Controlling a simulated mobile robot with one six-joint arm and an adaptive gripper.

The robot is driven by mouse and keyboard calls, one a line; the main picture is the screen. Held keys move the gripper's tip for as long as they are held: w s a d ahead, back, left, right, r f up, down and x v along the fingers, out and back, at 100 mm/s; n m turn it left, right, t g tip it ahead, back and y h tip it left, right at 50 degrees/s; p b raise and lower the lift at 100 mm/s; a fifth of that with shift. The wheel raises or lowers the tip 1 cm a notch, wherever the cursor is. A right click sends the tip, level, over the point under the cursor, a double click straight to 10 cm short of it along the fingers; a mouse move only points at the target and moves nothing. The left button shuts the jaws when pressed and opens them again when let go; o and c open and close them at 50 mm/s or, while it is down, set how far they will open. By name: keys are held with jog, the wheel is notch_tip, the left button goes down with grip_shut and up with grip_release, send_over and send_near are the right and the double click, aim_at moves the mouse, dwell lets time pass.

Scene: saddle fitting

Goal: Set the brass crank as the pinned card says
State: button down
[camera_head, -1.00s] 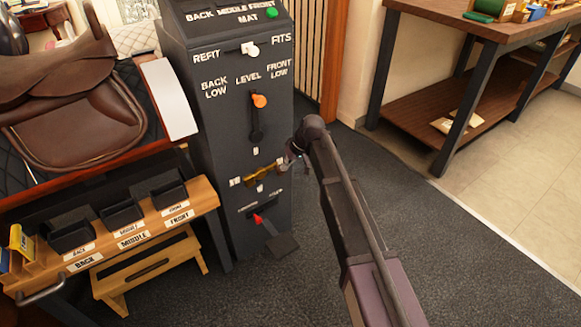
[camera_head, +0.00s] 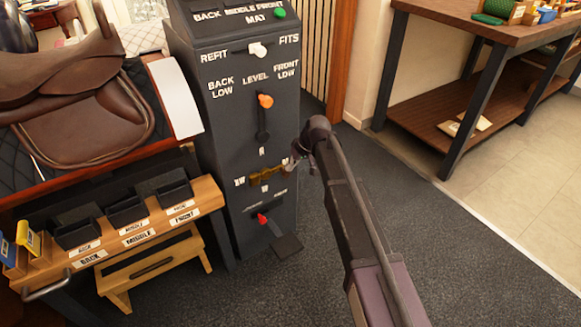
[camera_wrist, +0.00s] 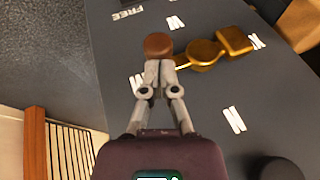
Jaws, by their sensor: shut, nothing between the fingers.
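The brass crank (camera_head: 268,175) is on the front of the dark cabinet, below the orange-knobbed level lever. In the wrist view its gold hub and square end (camera_wrist: 234,41) point to the upper right. A brown round knob (camera_wrist: 158,45) sits at its other end. My gripper (camera_wrist: 160,66) has its fingers together, with the tips right at the brown knob. I cannot tell whether they touch it. In the head view my gripper (camera_head: 295,162) is at the crank's right end. Small white labels surround the crank, too small to read surely. I cannot make out a pinned card.
Above the crank are the orange lever (camera_head: 264,101) and a white REFIT/FITS knob (camera_head: 257,49). Below is a red-tipped lever (camera_head: 262,219) and a dark pedal (camera_head: 287,246). A bin rack (camera_head: 135,236) and a saddle (camera_head: 85,110) stand left. The carpet to the right is clear.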

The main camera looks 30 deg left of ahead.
jog(key=w+p+v, duration=0.1)
jog(key=p+v, duration=1)
jog(key=v, duration=0.2)
jog(key=shift+a+r+p, duration=0.15)
jog(key=shift+a+p, duration=0.05)
jog(key=shift+p, duration=0.15)
dwell(0.7)
jog(key=s+d+f+m+t+h, duration=0.15)
jog(key=d+m, duration=0.45)
jog(key=d, duration=2.3)
jog(key=s+d+m+h, duration=0.25)
jog(key=s+d, duration=0.35)
jog(key=d, duration=0.6)
jog(key=s+d+m+h, duration=0.1)
jog(key=s+d+m, duration=0.3)
jog(key=d, duration=0.7)
notch_tip(320, 180, up, 28)
jog(key=s+p, duration=0.1)
jog(key=p, duration=2.7)
jog(key=shift+n, duration=0.45)
jog(key=shift+a, duration=0.1)
